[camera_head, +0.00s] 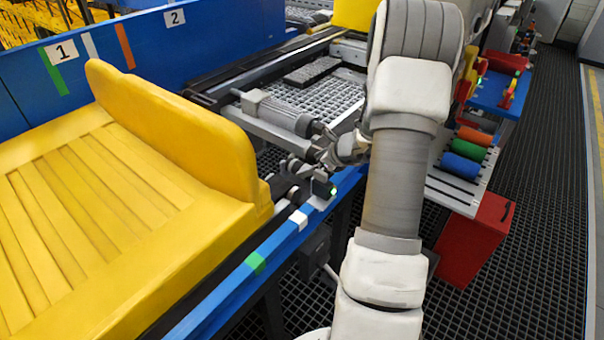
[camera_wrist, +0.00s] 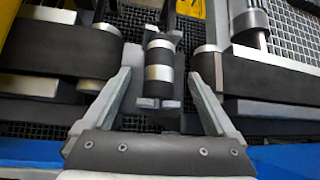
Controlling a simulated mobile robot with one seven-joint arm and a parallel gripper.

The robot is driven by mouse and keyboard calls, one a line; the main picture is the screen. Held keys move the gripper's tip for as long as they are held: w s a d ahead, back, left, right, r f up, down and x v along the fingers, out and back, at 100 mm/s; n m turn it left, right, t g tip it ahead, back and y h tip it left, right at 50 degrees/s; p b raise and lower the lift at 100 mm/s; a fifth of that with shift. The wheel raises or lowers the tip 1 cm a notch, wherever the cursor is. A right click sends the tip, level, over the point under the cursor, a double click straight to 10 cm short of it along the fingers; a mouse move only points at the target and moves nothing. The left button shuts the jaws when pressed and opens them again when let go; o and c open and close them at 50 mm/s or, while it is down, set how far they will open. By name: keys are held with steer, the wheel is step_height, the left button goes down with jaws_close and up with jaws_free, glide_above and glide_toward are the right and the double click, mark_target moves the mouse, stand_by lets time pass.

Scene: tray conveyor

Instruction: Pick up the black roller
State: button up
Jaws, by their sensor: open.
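In the wrist view, a black roller with silver bands (camera_wrist: 159,58) sits in a grey holder in the gap between two conveyor ends. My gripper (camera_wrist: 162,68) is open, with one grey finger on each side of the roller. I cannot tell whether either finger touches it. In the head view, my gripper (camera_head: 318,155) is low at the gap beside the yellow tray. I cannot clearly make out the black roller there.
A large yellow tray (camera_head: 110,190) lies on the left conveyor. A blue wall (camera_head: 30,85) stands behind it. Orange, green (camera_head: 468,150) and blue rollers lie on a rack at right.

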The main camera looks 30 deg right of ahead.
mark_target(304, 166)
steer(key=b+x, duration=0.1)
steer(key=x, duration=0.4)
steer(key=shift+w+f+b, duration=0.25)
steer(key=shift+w+b, duration=0.05)
jaws_close()
steer(key=shift+r, duration=0.1)
